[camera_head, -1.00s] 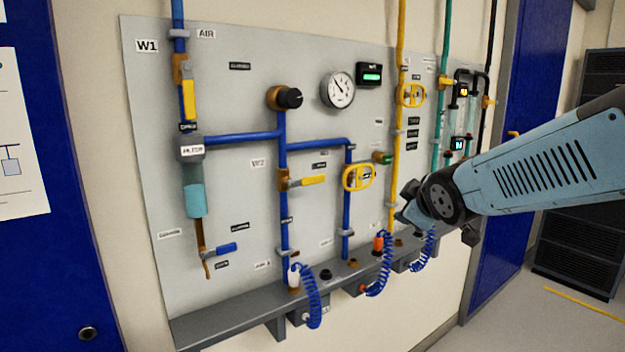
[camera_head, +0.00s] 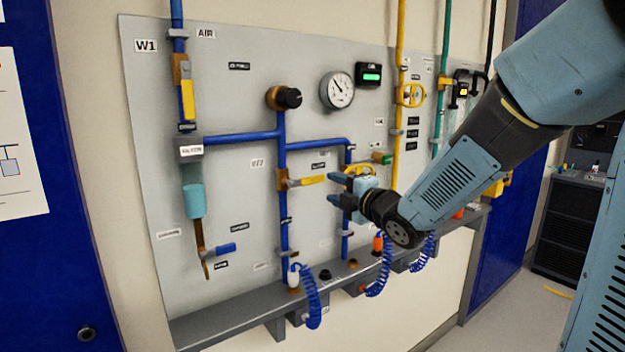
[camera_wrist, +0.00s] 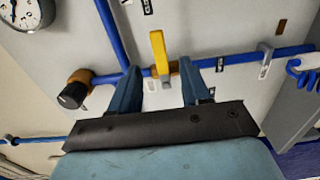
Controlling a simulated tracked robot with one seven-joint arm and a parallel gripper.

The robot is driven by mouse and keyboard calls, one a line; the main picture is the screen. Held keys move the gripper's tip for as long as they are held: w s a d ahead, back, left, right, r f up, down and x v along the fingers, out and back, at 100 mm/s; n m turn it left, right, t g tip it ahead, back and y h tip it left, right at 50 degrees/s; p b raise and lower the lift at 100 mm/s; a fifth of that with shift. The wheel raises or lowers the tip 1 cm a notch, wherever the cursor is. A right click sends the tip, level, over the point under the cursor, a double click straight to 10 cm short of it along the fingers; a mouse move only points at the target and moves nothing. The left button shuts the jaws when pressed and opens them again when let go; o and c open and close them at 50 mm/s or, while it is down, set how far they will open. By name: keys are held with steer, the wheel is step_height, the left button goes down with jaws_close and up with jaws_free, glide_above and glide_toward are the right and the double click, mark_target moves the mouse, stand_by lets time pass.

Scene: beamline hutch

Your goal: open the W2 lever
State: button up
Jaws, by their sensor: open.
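The W2 lever (camera_head: 308,181) is a yellow handle on a brass valve on the vertical blue pipe. It points right, across the pipe, beside the W2 label (camera_head: 258,163). My gripper (camera_head: 335,188) is just right of the lever's free end, fingers pointing left toward it. In the wrist view the yellow lever (camera_wrist: 158,48) shows between and beyond the two fingertips (camera_wrist: 159,66), with a gap on each side. The jaws are open and empty. How far the fingertips stand off the panel is hard to tell.
A black knob (camera_head: 290,98) and a gauge (camera_head: 337,90) sit above. A grey ledge (camera_head: 235,313) with coiled blue hoses (camera_head: 312,305) runs below. The panel left of the W2 pipe has bare room.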

mark_target(316, 181)
steer(key=x, duration=1)
steer(key=shift+w+a, duration=0.25)
steer(key=shift+w, duration=0.1)
jaws_close()
steer(key=shift+d+f, duration=0.1)
steer(key=shift+d, duration=0.05)
steer(key=shift+s, duration=0.1)
